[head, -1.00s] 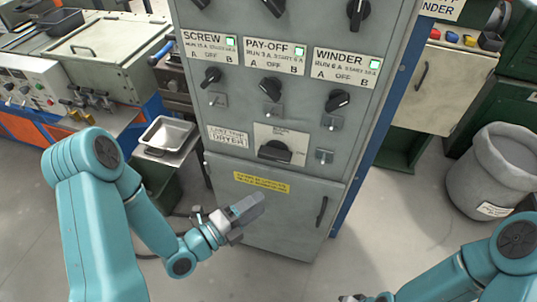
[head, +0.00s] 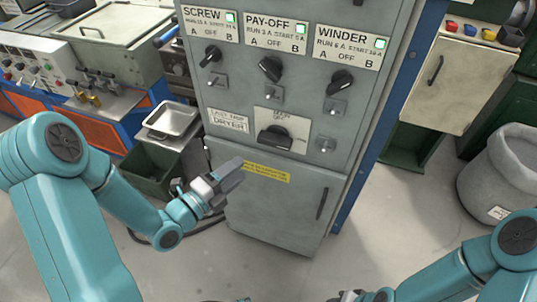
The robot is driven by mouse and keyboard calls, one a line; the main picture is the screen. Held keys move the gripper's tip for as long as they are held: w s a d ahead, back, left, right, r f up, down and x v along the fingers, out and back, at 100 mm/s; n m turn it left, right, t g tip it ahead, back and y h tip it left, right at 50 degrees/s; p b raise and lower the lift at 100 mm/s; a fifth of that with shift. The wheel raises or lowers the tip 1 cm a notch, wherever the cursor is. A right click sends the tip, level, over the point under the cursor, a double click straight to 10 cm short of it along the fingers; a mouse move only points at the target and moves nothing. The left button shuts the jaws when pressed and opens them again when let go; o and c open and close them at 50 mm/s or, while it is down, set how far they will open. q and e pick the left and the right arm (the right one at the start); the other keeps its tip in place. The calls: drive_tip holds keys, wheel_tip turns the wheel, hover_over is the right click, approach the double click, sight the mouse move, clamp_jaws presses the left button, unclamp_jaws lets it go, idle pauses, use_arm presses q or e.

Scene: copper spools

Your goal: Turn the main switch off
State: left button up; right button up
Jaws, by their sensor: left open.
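The main switch (head: 274,138) is a large black rotary handle on a pale plate, low in the middle of the grey control cabinet (head: 240,217). Its small lettering is too blurred to read fully, and the handle lies roughly level. My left gripper (head: 232,172) is open and empty, in front of the cabinet's lower door, below and left of the main switch and apart from it. My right gripper (head: 345,297) is at the bottom edge, mostly cut off, so its jaws cannot be made out.
Above the main switch are the SCREW (head: 209,55), PAY-OFF (head: 270,68) and WINDER (head: 340,81) knobs, with green lamps lit. A metal tray (head: 170,119) stands left of the cabinet. A grey bin (head: 497,175) stands at the right. Floor between is clear.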

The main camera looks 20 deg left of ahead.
sight(270, 145)
use_arm(q)
drive_tip(key=p+x, duration=0.1)
drive_tip(key=x, duration=1.1)
drive_tip(key=shift+s, duration=0.1)
drive_tip(key=shift+d, duration=0.1)
clamp_jaws()
